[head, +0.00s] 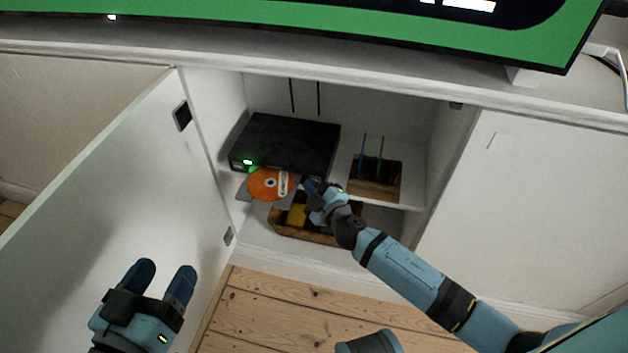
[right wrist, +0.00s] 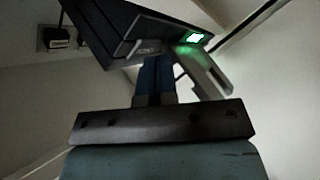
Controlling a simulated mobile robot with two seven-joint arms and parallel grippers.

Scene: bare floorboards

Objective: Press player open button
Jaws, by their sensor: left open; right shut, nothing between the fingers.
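The black player (head: 288,140) sits on the shelf inside the open cabinet, with a lit green display (head: 248,162) at the left of its front. Its disc tray (head: 243,192) sticks out below the display and bears an orange disc (head: 261,187). My right gripper (head: 308,183) is shut and empty, with its fingertips close to the right part of the player's front. In the right wrist view the shut fingers (right wrist: 157,66) point up at the player's front (right wrist: 140,40); I cannot tell whether they touch. The open button cannot be made out. My left gripper (head: 160,270) is open and empty at the lower left.
The open white cabinet door (head: 130,190) stands at the left, behind my left gripper. A brown box with thin upright rods (head: 375,178) is right of the player. A wooden crate (head: 290,228) sits below the shelf. A television (head: 400,30) stands on top.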

